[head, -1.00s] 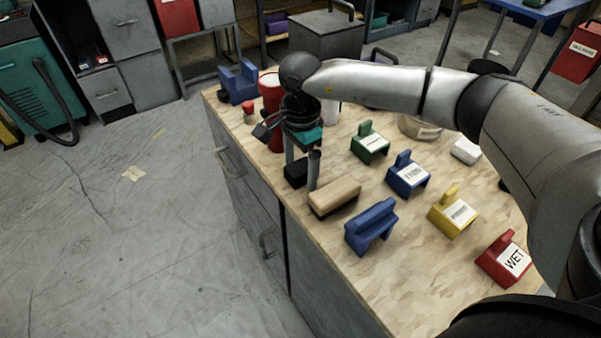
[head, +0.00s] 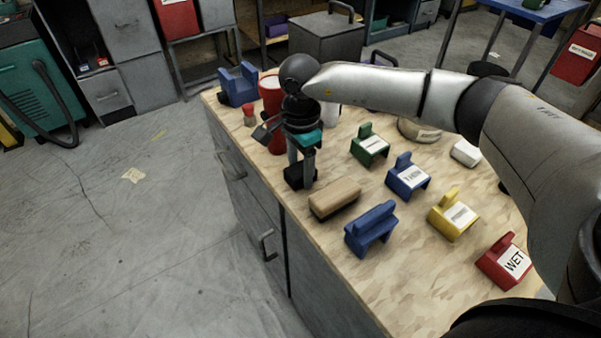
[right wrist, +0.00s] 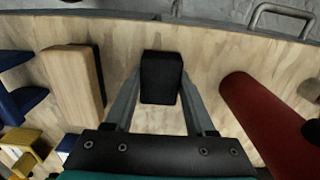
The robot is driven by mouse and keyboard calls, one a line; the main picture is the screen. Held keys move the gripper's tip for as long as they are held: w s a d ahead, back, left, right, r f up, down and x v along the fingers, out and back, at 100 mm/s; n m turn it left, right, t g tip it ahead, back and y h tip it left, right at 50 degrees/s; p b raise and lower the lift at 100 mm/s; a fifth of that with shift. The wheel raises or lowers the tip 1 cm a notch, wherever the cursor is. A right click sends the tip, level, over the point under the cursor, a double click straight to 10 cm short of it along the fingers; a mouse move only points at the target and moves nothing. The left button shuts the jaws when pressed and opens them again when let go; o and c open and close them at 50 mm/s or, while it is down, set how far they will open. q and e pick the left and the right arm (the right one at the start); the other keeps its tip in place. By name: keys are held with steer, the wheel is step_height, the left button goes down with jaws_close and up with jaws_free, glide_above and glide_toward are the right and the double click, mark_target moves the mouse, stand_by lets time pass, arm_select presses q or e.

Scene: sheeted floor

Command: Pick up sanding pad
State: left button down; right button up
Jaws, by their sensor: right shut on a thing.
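The sanding pad appears to be the small black block (head: 294,178) near the table's left edge. In the right wrist view the black block (right wrist: 161,76) sits between the two fingers. My right gripper (head: 302,174) points down from above and is shut on this block, one finger on each side. It also shows in the right wrist view (right wrist: 161,88). The block looks to be at the tabletop; I cannot tell whether it touches the wood. My left gripper is not in view.
A tan wooden block (head: 334,199) and a blue holder (head: 371,229) stand close in front on the table. A red cylinder (right wrist: 268,122) stands on the gripper's other side. Green, blue, yellow and red labelled holders stand farther right. Bare tabletop lies between them.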

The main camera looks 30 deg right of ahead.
mark_target(300, 169)
steer(key=shift+r, duration=0.15)
